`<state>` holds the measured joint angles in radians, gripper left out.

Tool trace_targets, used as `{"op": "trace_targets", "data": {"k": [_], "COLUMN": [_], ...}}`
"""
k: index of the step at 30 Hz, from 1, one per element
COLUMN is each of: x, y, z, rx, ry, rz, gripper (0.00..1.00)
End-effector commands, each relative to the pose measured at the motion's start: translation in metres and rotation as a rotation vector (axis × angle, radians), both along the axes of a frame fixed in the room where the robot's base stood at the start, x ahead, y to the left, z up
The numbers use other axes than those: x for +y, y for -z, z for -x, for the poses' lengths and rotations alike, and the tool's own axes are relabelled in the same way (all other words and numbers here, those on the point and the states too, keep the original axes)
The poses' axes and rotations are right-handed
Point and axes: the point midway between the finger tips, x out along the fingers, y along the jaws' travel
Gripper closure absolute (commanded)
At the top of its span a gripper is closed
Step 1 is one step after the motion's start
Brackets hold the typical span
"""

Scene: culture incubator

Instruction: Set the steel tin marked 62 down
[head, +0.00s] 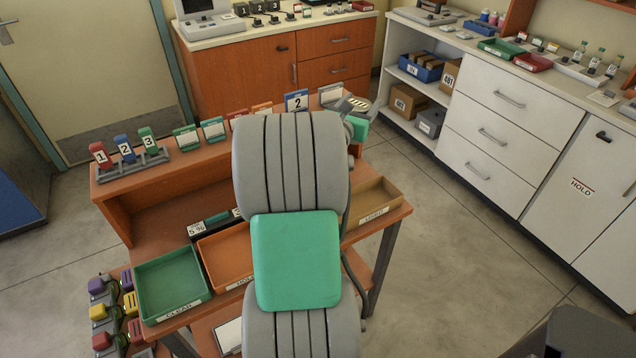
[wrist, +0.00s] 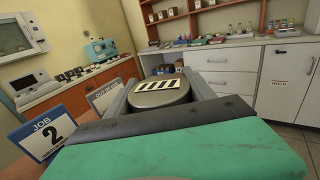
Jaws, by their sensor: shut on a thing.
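My gripper (wrist: 160,100) is shut on a round steel tin (wrist: 160,84), which sits between the two fingers. The tin's lid bears a pale label with dark bars; I cannot read a number on it. In the head view the tin (head: 358,102) shows beyond my arm, near the right end of the wooden desk's upper shelf (head: 180,172). My arm hides much of my gripper there. I cannot tell whether the tin touches any surface.
A blue sign marked 2 (head: 297,100) and a grey-framed card (head: 331,95) stand close left of the tin. Green (head: 172,285), orange (head: 225,254) and brown (head: 373,202) trays lie on the lower desktop. White drawers (head: 497,135) stand right, across open floor.

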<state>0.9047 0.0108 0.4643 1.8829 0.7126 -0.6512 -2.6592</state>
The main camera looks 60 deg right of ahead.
Motion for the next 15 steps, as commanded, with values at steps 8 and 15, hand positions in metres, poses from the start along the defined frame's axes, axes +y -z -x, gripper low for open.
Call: {"op": "trace_targets", "data": {"k": [8, 15], "x": [0.0, 0.0], "y": [0.092, 0.131], "z": [-0.001, 0.0], "rx": [0.005, 0.001], "ry": [-0.002, 0.0], "rz": [-0.003, 0.0], "gripper": [0.93, 0.93]}}
